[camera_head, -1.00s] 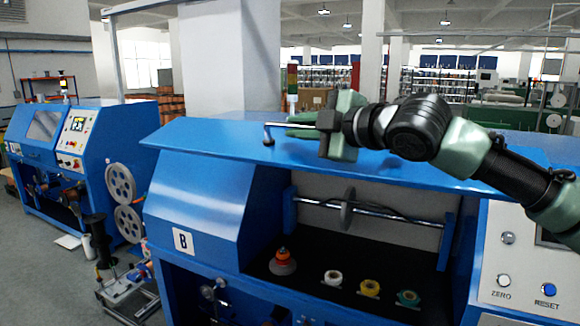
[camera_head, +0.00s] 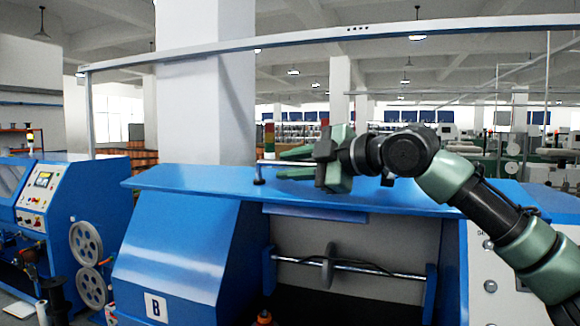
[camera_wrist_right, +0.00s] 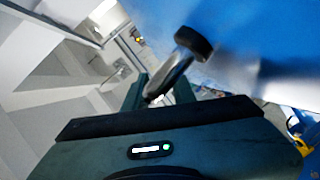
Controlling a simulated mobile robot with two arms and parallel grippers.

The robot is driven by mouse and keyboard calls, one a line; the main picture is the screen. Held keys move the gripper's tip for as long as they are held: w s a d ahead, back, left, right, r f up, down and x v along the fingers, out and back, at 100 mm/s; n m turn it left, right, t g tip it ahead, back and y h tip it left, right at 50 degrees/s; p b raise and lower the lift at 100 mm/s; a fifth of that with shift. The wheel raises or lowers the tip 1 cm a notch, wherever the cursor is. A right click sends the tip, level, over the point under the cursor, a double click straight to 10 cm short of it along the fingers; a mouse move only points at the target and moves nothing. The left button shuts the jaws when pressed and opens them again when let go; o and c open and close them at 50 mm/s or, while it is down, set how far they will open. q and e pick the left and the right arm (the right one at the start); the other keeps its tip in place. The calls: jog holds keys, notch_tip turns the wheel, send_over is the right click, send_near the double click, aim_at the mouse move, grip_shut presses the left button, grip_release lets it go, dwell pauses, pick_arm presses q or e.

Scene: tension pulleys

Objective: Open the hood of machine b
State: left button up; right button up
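Machine B (camera_head: 185,255) is blue, with a "B" label low on its left front. In the right wrist view the handle appears between or just beyond the fingertips; contact is unclear. My left gripper is out of view.
A shaft with a grey disc (camera_head: 328,265) spans the opening under the hood. A control panel (camera_head: 490,265) is at the machine's right. Another blue machine (camera_head: 85,180) with reels stands at left. A pale column (camera_head: 205,85) rises behind.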

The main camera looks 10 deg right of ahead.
jog(key=shift+d, duration=0.1)
jog(key=shift+s, duration=0.1)
jog(key=shift+s+d+b, duration=0.15)
jog(key=shift+s+b, duration=0.05)
jog(key=shift+b, duration=0.1)
jog(key=r+b, duration=0.1)
jog(key=b, duration=0.2)
send_over(329, 197)
jog(key=w, duration=0.1)
jog(key=shift+w+a, duration=0.2)
jog(key=shift+a, duration=0.15)
jog(key=shift+s+d+r, duration=0.15)
jog(key=shift+s+d, duration=0.05)
jog(key=shift+s, duration=0.1)
jog(key=shift+s+r, duration=0.1)
jog(key=shift+d, duration=0.1)
jog(key=shift+s+d+r, duration=0.1)
jog(key=shift+s+r, duration=0.05)
jog(key=shift+s, duration=0.05)
jog(key=v, duration=0.8)
jog(key=shift+d+r+p, duration=0.35)
jog(key=shift+r+p, duration=0.05)
